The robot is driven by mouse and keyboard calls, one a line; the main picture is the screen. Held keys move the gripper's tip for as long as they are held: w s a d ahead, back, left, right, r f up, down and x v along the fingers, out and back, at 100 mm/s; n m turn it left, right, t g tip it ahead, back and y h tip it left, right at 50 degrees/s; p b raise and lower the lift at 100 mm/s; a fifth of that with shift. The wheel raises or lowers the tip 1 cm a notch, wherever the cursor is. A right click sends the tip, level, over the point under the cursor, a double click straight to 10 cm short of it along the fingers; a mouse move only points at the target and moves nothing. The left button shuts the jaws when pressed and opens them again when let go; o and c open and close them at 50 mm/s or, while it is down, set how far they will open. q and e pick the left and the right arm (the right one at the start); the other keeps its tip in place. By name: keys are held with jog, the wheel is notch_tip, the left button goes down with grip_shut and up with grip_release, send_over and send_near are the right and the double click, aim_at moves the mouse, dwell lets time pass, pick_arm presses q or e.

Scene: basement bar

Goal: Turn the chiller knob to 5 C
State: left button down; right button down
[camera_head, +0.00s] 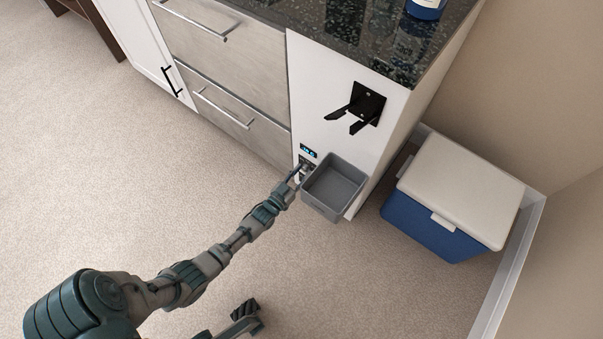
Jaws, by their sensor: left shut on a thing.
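The chiller panel is on the white end of the counter cabinet. Its small display (308,150) is lit blue, and its figures are too small to read surely. The chiller knob sits just below the display and is mostly hidden by my left gripper (301,169). My left arm reaches in from the lower left, and the gripper is shut on the knob. The knob's pointer and marks cannot be made out.
A grey open bin (335,186) is fixed right beside the knob, close to my left gripper. A black two-pronged bracket (361,108) juts out above it. A blue cooler with a white lid (459,190) stands on the right. The carpet on the left is clear.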

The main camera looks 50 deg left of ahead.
pick_arm(q)
jog(key=n, duration=0.4)
jog(key=shift+n, duration=0.4)
jog(key=shift+a+n, duration=0.1)
jog(key=shift+n, duration=2.4)
jog(key=c, duration=0.8)
grip_release()
jog(key=shift+o, duration=0.2)
jog(key=shift+f, duration=0.1)
